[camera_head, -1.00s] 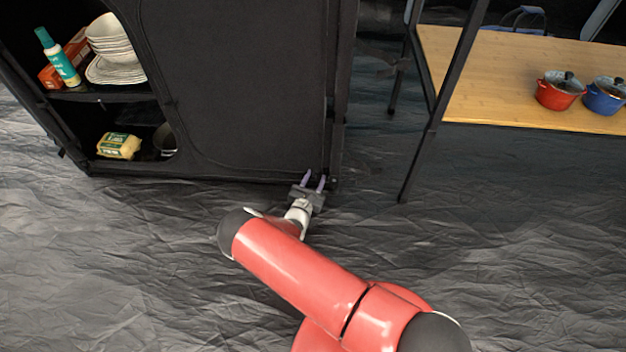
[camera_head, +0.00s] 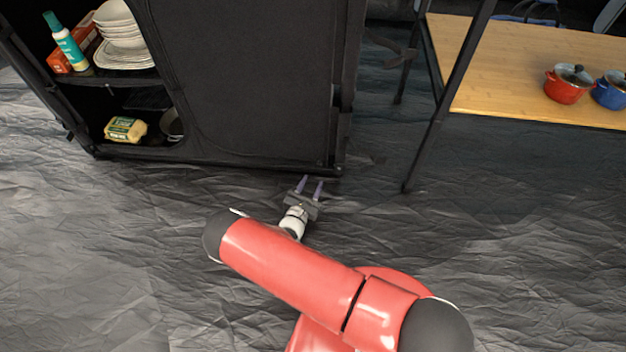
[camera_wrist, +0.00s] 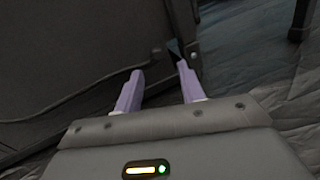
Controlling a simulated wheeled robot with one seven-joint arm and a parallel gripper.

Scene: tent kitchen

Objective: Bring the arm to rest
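My gripper (camera_head: 311,186) is in front of the lower right corner of the black cabinet (camera_head: 240,90) in the head view. Its two purple fingers stand apart with nothing between them. In the wrist view the open fingers (camera_wrist: 158,82) point toward the cabinet's dark lower edge and corner (camera_wrist: 150,55). My red arm reaches forward from the bottom of the head view, bent at the elbow. I cannot tell whether the fingertips touch the cabinet, but a small gap appears in the head view.
The cabinet's open left shelves hold plates (camera_head: 122,40), a teal bottle (camera_head: 65,42) and a yellow package (camera_head: 125,129). At right a wooden table (camera_head: 500,60) on black legs bears a red pot (camera_head: 567,84) and a blue pot (camera_head: 609,90). The wrinkled dark floor (camera_head: 130,230) is clear.

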